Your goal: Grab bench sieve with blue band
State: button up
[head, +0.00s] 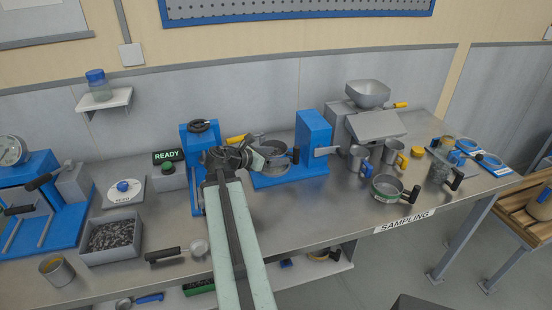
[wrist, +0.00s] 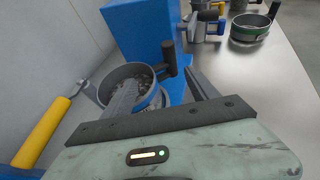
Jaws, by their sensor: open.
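A round grey bench sieve (head: 273,150) with a dark handle sits at the blue bench machine, beside its upright block. In the wrist view the sieve (wrist: 112,78) holds grey grains, and blue shows low on its near side. My gripper (wrist: 162,75) is open; the left finger overlaps the sieve in the picture, and the right finger is beyond the handle's right side. Whether a finger touches the sieve cannot be told. In the head view my arm and gripper (head: 245,155) partly hide the sieve's left side.
A blue upright block (head: 312,138) stands right of the sieve. A yellow-handled tool (wrist: 45,128) lies to the left. A green-banded sieve (head: 388,188) stands farther right near the SAMPLING label. Metal mugs (head: 357,158) stand behind it.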

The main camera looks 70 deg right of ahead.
aim_at(289, 155)
jog(key=b+x, duration=0.2)
jog(key=x, duration=0.4)
jog(key=shift+s+f, duration=0.1)
jog(key=shift+f, duration=0.1)
jog(key=shift+r, duration=0.1)
grip_shut()
